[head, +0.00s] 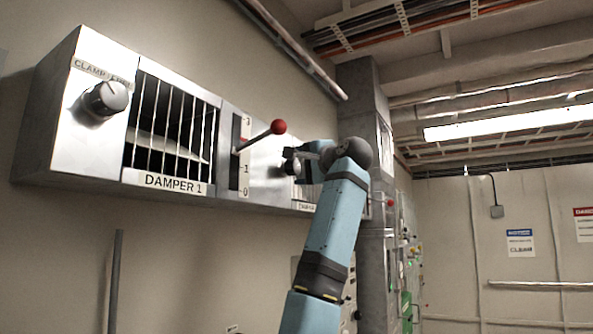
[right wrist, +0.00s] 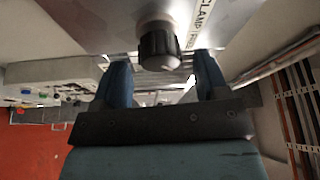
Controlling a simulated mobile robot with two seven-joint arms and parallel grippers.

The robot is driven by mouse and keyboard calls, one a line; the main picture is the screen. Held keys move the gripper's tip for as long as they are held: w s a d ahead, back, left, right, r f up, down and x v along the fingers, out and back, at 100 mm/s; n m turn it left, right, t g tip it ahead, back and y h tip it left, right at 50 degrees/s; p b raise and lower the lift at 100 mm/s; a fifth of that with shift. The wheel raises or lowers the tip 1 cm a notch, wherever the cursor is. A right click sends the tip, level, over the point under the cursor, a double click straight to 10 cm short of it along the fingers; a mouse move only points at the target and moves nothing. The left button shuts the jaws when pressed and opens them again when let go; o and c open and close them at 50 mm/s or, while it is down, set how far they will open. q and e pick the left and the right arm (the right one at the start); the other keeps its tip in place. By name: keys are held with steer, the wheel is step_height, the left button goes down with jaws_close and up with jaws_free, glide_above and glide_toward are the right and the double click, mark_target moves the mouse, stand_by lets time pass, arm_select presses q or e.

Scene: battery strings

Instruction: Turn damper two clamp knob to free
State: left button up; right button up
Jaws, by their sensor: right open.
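The damper two clamp knob (right wrist: 159,48) is a dark, ribbed round knob on a metal panel (right wrist: 100,22). Part of a CLAMP/FREE label (right wrist: 202,22) shows beside it in the right wrist view. My right gripper (right wrist: 162,68) is open, with one blue finger on each side of the knob in that view. I cannot tell whether either finger touches it. In the head view, my right gripper (head: 298,158) is at the damper two panel (head: 261,165) and covers much of that unit. My left gripper is not in view.
The damper 1 unit (head: 178,174) has its own clamp knob (head: 106,98) at the left. A lever with a red ball (head: 278,127) sticks out between the units, close to my right gripper. A grey column (head: 362,90) stands beyond my arm.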

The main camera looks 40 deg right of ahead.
steer(key=s+a+b, duration=0.1)
steer(key=s+b, duration=0.1)
steer(key=s, duration=0.9)
steer(key=shift+s+f, duration=0.2)
steer(key=shift+f, duration=0.15)
steer(key=shift+a, duration=0.1)
